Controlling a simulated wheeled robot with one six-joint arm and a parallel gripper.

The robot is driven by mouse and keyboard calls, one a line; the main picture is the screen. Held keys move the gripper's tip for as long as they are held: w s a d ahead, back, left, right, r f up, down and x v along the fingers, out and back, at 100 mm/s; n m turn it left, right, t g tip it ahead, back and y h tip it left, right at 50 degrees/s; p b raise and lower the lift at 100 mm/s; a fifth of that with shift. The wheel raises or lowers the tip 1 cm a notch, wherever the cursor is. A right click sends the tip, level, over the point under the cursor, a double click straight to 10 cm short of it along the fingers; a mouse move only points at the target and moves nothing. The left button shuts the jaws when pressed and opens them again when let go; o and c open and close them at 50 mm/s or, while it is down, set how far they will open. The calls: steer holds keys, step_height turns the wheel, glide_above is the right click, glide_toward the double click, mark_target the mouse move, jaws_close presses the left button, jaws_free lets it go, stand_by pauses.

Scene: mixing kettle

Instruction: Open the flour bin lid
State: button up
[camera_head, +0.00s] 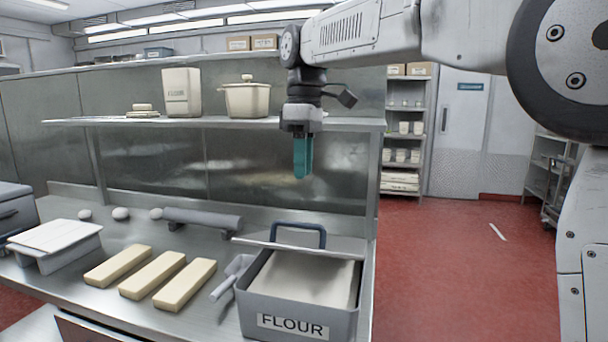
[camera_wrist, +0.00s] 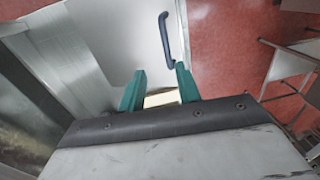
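The grey flour bin (camera_head: 298,327) stands at the right front of the steel counter, with a FLOUR label on its front. Its top is open toward the front, and pale flour (camera_head: 305,278) shows inside. The flat grey lid (camera_head: 345,246) is at the bin's back edge, with its dark blue handle (camera_head: 298,229) upward. The handle also shows in the wrist view (camera_wrist: 165,38), near the right fingertip in the picture. My gripper (camera_head: 302,176) points down, above and apart from the lid. In the wrist view its teal fingers (camera_wrist: 158,75) are apart with nothing gripped.
A grey scoop (camera_head: 232,275) lies left of the bin. Several pale dough blocks (camera_head: 152,275), a rolling pin (camera_head: 203,218) and a white container (camera_head: 57,240) are further left. A shelf (camera_head: 215,123) with a canister and a pot is left of my gripper. Red floor is clear at right.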

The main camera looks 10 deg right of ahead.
mark_target(297, 245)
steer(key=shift+a, duration=0.1)
steer(key=c, duration=0.5)
steer(key=s+a+n, duration=0.1)
steer(key=s+a+r+n, duration=0.1)
steer(key=s, duration=0.1)
steer(key=s+a, duration=0.1)
steer(key=s, duration=0.1)
steer(key=shift+a+r+n+t, duration=0.1)
steer(key=shift+r+n+t, duration=0.2)
steer(key=shift+n+t, duration=0.1)
jaws_close()
steer(key=f+n+t, duration=0.1)
steer(key=f+n, duration=0.3)
steer(key=n, duration=0.1)
steer(key=f+n+t+h, duration=0.1)
steer(key=f+n, duration=0.3)
steer(key=n, duration=0.1)
steer(key=d+f+n+t, duration=0.1)
steer(key=f+n, duration=0.3)
steer(key=n, duration=0.1)
steer(key=shift+w+f+h, duration=0.25)
steer(key=shift+w+h, duration=0.05)
